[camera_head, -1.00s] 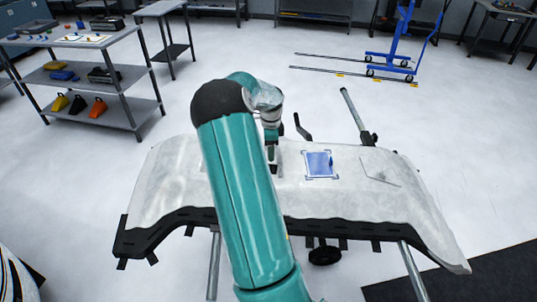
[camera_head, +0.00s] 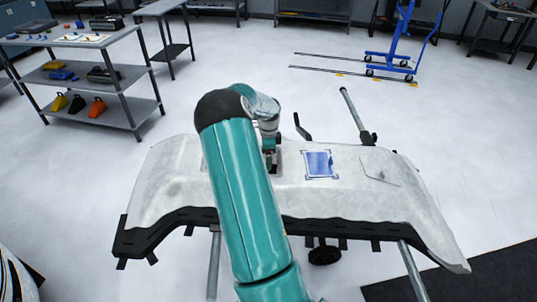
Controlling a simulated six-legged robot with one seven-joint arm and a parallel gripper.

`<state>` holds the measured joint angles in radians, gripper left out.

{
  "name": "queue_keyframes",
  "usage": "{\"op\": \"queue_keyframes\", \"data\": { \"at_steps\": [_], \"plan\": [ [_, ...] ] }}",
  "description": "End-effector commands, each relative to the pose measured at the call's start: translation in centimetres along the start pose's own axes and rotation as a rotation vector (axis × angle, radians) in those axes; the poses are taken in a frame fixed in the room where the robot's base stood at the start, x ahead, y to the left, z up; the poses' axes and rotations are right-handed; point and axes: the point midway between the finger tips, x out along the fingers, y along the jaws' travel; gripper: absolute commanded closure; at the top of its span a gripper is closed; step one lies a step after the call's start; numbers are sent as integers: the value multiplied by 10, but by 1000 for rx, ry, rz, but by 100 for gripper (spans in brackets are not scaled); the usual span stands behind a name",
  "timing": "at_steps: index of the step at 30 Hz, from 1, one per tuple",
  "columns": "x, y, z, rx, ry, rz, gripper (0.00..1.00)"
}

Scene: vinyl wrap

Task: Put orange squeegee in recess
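My gripper (camera_head: 271,165) is low over the pale panel (camera_head: 170,185), at the panel's middle and just left of a blue square patch (camera_head: 319,163). My own teal arm covers part of the gripper and the panel left of it. I cannot tell whether its fingers are open or shut, or whether they hold anything. I cannot make out an orange squeegee on the panel. An orange wedge-shaped thing (camera_head: 97,107) lies on the bottom shelf of the cart at the left. A recess is not clearly visible.
The panel rests on a stand with metal legs (camera_head: 413,270). A grey shelf cart (camera_head: 128,75) with several small items stands at the back left. A blue lift (camera_head: 400,45) stands at the back right. The floor between them is clear.

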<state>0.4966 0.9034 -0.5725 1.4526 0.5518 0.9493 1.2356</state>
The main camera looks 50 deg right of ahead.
Motion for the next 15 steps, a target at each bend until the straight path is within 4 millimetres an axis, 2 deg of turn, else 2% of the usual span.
{"op": "queue_keyframes", "data": {
  "at_steps": [8, 11, 15],
  "plan": [
    [-3, 0, 0, 0, 0, -1, 15],
    [-12, -1, 0, -1, 0, -3, 15],
    [-37, -1, 0, -1, 0, -5, 15]
  ]
}}
